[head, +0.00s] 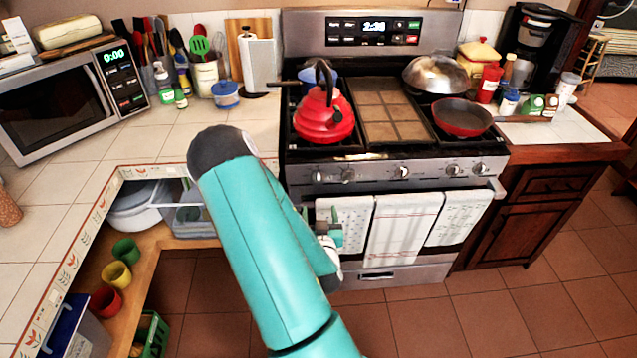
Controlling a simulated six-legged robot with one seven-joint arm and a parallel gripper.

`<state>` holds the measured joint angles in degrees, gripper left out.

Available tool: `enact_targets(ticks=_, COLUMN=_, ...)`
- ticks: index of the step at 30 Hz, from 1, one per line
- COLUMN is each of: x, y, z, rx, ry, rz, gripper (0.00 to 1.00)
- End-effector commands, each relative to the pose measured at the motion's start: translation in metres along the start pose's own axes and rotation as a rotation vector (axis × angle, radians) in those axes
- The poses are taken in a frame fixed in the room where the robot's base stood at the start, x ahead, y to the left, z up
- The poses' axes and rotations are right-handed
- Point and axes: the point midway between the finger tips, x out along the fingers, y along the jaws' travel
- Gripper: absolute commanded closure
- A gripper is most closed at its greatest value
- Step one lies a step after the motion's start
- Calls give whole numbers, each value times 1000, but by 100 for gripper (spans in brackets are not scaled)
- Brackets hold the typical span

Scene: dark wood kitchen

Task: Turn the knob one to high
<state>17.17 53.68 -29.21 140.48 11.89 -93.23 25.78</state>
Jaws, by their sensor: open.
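The stove (395,150) stands at centre with a row of several knobs along its front panel. The leftmost knob (318,176) is just right of my teal arm, and a second knob (347,175) sits beside it. No label shows which is knob one, and the knob settings are too small to read. My gripper (322,213) is open and empty, below the two left knobs and in front of the oven door, apart from the knobs. My arm hides part of the gripper and the stove's lower left side.
A red kettle (323,117) and a red pan (462,117) sit on the stove top. Towels (398,228) hang from the oven handle below the knobs. A tiled counter (130,138) flanks the stove on the left. The floor in front is clear.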

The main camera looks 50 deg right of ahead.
Motion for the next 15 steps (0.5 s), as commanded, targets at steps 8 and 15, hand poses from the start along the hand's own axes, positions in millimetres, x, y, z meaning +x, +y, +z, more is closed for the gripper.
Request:
enact_targets(ticks=8, x=9, y=7, z=1, rx=-18, ry=34, rz=-9, gripper=37)
enact_targets(ticks=15, x=53, y=6, z=-1, rx=-18, ry=34, rz=-10, gripper=37)
